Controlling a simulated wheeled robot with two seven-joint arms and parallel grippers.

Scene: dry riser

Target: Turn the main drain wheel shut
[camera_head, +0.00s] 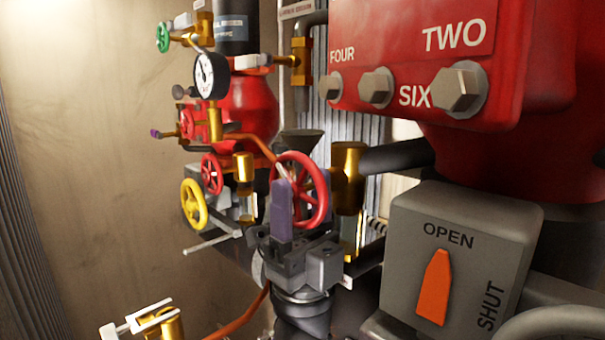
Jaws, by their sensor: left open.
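A large red handwheel (318,203) with spokes stands in the middle, in front of a brass valve body (348,165). I see no label naming it as the main drain wheel. My left gripper (282,212) points upward just in front of the wheel, its purple-padded finger overlapping the wheel's left part. The gripper is open, and nothing shows held in it. My right gripper is not in view.
A yellow handwheel (193,204), a smaller red handwheel (211,174) and a green one (163,37) are at the left. A pressure gauge (211,75) stands above. A grey OPEN/SHUT box (400,235) and a red bolted housing (400,50) crowd the right.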

